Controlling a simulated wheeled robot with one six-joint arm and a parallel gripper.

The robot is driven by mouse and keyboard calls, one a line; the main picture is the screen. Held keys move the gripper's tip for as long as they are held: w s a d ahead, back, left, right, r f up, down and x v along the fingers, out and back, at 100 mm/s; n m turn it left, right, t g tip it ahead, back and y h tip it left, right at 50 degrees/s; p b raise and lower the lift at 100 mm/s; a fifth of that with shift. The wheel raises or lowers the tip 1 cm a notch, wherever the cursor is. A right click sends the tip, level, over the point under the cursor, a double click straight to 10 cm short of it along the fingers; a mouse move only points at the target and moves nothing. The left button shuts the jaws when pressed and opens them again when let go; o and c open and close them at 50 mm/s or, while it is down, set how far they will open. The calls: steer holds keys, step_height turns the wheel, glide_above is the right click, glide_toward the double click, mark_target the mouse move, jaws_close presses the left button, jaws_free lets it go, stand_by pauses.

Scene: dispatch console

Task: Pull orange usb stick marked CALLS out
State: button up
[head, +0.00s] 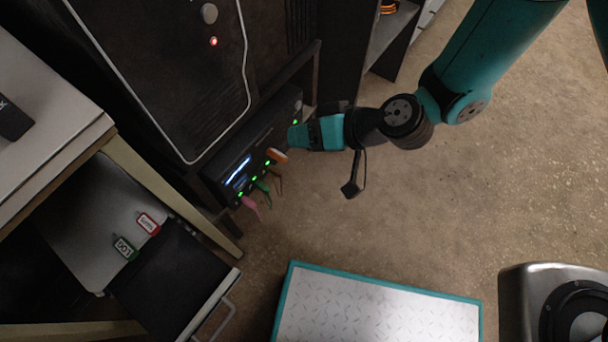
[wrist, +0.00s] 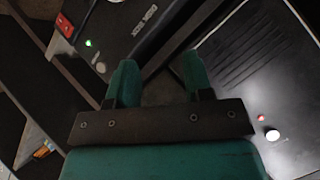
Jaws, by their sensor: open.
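An orange stick (head: 277,155) sticks out of the front of a dark console unit (head: 228,165), beside a green light. Its marking is too small to read. Brown, green and pink sticks stick out of the same front, lower left of it. My gripper (head: 295,135) is open at the unit's front, a little above and right of the orange stick, with no visible hold on it. In the wrist view nothing shows between the two teal fingers (wrist: 159,68). The orange stick cannot be made out there.
A dark cabinet (head: 165,70) with a light-edged panel stands above the unit. At lower left an open drawer (head: 215,290) has a red-tagged stick (head: 148,223) and a green-tagged stick (head: 124,247) near it. The floor (head: 400,210) right of the unit is clear.

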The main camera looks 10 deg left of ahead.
steer(key=b, duration=0.2)
glide_toward(280, 156)
steer(key=s+a, duration=0.2)
steer(key=shift+m+t, duration=0.3)
steer(key=a+f, duration=0.1)
steer(key=w+a+f+b, duration=0.2)
steer(key=a+f, duration=0.1)
steer(key=shift+w+a+f, duration=0.35)
steer(key=shift+a+f, duration=0.15)
steer(key=shift+a, duration=0.1)
steer(key=shift+a+f+b, duration=0.4)
steer(key=shift+a+b, duration=0.05)
steer(key=shift+a, duration=0.2)
steer(key=shift+d, duration=0.1)
steer(key=shift+w+d, duration=0.1)
steer(key=shift+c, duration=1)
steer(key=c, duration=0.6)
steer(key=shift+r, duration=0.1)
jaws_close()
